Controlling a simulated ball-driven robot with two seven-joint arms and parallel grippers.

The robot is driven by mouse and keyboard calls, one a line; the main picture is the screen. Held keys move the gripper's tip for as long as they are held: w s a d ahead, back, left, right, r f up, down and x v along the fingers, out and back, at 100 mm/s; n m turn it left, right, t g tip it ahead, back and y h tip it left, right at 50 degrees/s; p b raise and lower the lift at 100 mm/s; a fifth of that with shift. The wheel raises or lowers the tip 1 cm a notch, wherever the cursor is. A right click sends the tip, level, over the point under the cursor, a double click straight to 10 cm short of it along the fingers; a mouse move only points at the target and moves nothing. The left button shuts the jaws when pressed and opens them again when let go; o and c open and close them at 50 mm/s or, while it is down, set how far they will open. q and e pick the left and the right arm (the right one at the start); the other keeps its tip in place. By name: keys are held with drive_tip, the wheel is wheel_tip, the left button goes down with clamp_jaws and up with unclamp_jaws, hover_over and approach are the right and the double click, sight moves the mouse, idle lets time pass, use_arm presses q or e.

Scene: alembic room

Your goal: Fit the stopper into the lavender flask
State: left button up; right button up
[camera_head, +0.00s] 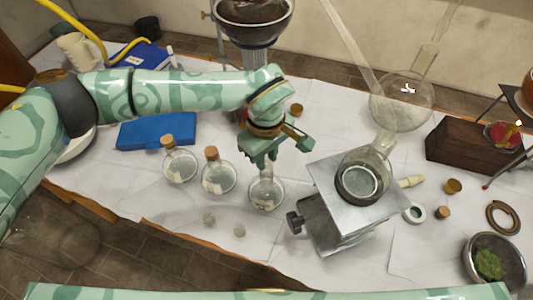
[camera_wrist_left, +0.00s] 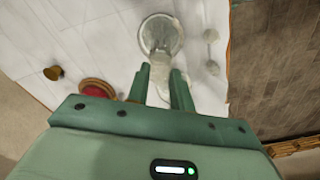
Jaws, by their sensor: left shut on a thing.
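A small clear flask (camera_head: 266,192) with a pale label is directly under my left gripper (camera_head: 262,160). The flask also shows in the left wrist view (camera_wrist_left: 161,34), its glass neck running between my fingers (camera_wrist_left: 164,88). The left gripper is shut on that neck; no cork shows in it. I cannot tell whether the flask base touches the table. Two similar flasks, one (camera_head: 180,166) at the left and one (camera_head: 218,178) nearer, each carry a cork stopper. I cannot read which label says lavender. Loose corks lie at the right (camera_head: 453,186), (camera_head: 442,212) and behind my gripper (camera_head: 297,110). My right gripper is not in view.
A metal jack stand (camera_head: 330,215) with a glass vessel (camera_head: 368,165) stands close right of the flask. A blue case (camera_head: 150,131) lies behind the corked flasks. A wooden block (camera_head: 465,150) and a bowl of greenery (camera_head: 493,262) are at the right. The table's front edge is near.

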use_arm(q)
drive_tip(key=shift+f+b, duration=0.6)
drive_tip(key=shift+f, duration=0.3)
idle(1.9)
drive_tip(key=o, duration=1.4)
drive_tip(key=shift+r+p, duration=2.1)
drive_tip(key=shift+r, duration=1.4)
